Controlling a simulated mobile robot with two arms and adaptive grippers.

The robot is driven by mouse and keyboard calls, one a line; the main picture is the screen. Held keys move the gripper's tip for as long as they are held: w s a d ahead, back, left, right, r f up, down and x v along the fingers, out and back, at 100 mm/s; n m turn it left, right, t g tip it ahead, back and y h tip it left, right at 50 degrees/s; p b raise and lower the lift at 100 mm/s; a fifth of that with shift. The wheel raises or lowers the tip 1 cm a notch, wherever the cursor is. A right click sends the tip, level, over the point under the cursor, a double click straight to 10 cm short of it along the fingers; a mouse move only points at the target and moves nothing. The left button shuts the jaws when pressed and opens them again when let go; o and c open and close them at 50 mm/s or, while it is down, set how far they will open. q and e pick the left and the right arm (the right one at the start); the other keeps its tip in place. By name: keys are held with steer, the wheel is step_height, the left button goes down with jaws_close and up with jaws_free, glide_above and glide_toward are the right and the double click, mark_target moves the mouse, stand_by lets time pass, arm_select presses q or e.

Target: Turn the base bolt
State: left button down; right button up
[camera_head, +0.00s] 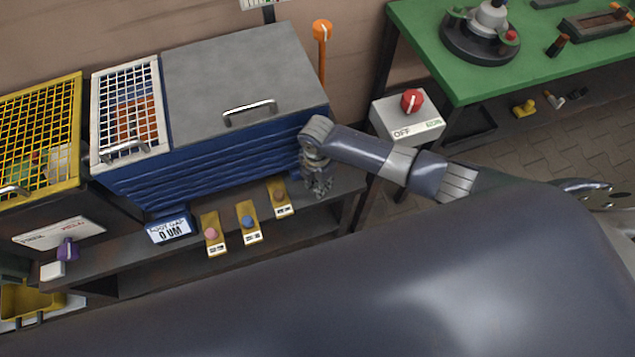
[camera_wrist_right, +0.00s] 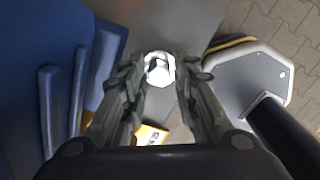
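A bright silver hex bolt (camera_wrist_right: 159,68), which I take to be the base bolt, shows in the right wrist view on a grey surface. My right gripper (camera_wrist_right: 160,95) is open, its two fingers spread left and right with the bolt in the gap between their tips. Whether the fingers touch the bolt I cannot tell. In the head view my right gripper (camera_head: 318,184) points down beside the right end of the blue ribbed cabinet (camera_head: 200,155), over the dark shelf; the bolt is hidden there. My left gripper is not in view.
Three yellow plates with coloured knobs (camera_head: 248,222) and a "0 UM" display (camera_head: 169,229) line the shelf. A white box with a red OFF knob (camera_head: 411,102) and an orange lever (camera_head: 322,35) stand nearby. A green bench (camera_head: 450,70) is at the upper right.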

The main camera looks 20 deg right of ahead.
steer(key=shift+f, duration=0.35)
jaws_close()
